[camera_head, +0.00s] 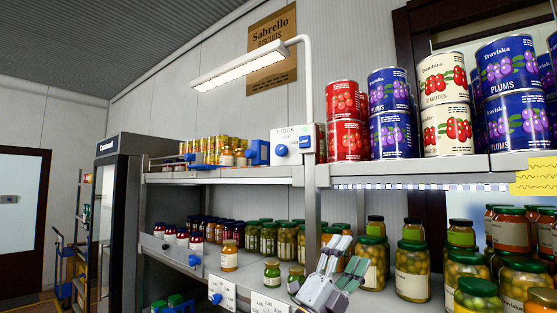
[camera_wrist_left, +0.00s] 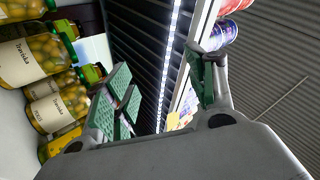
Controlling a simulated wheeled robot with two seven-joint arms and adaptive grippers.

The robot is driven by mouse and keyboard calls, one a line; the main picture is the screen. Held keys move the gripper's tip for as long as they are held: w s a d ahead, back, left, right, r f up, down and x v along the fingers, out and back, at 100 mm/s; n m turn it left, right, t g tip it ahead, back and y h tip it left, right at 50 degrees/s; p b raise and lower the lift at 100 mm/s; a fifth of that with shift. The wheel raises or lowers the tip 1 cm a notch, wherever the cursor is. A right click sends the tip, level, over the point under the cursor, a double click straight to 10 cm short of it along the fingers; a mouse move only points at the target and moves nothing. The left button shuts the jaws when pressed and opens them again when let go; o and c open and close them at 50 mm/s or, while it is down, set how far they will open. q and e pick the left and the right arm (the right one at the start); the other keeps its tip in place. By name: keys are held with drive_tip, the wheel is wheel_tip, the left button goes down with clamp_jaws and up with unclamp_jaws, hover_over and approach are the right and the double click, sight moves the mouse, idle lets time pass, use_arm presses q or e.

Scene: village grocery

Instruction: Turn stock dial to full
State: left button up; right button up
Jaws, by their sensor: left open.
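The stock dial is a white box (camera_head: 293,146) marked STOCK, with a blue knob (camera_head: 282,150) on its front, at the upper shelf's front edge by the post in the head view. The knob's exact setting is too small to read. My left gripper (camera_head: 345,262) is open and empty, below and to the right of the dial, in front of the lower shelf's jars. In the left wrist view its green-padded fingers (camera_wrist_left: 163,88) are spread apart with nothing between them. The dial does not show in that view. My right gripper is not in view.
Tall cans (camera_head: 395,130) stand on the upper shelf (camera_head: 230,174) right of the dial. Jars (camera_head: 412,272) fill the lower shelf. A lamp (camera_head: 245,66) arches above. A light strip (camera_wrist_left: 168,60) runs beneath the upper shelf. Other blue knobs (camera_head: 216,298) line the lower edge.

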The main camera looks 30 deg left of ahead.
use_arm(q)
drive_tip(key=s+d+r+m+g+h, duration=0.2)
drive_tip(key=r+m+g+h, duration=0.3)
drive_tip(key=m, duration=0.6)
drive_tip(key=s+d+r+m+g+h, duration=0.2)
drive_tip(key=d+r+m+g+h, duration=0.1)
drive_tip(key=r+m+g, duration=0.65)
drive_tip(key=n+t+y, duration=0.4)
drive_tip(key=t+y, duration=0.4)
drive_tip(key=y, duration=0.9)
approach(279, 151)
drive_tip(key=s, duration=0.4)
drive_tip(key=shift+a, duration=0.15)
drive_tip(key=shift+w+d+p, duration=0.2)
drive_tip(key=shift+w+p, duration=0.6)
drive_tip(key=shift+w, duration=1.5)
drive_tip(key=shift+w+d+p, duration=0.15)
drive_tip(key=shift+w+p, duration=0.65)
drive_tip(key=shift+w, duration=1.45)
drive_tip(key=shift+w+d+p, duration=0.2)
drive_tip(key=shift+w+p, duration=0.6)
drive_tip(key=shift+w, duration=1.5)
drive_tip(key=shift+f, duration=0.1)
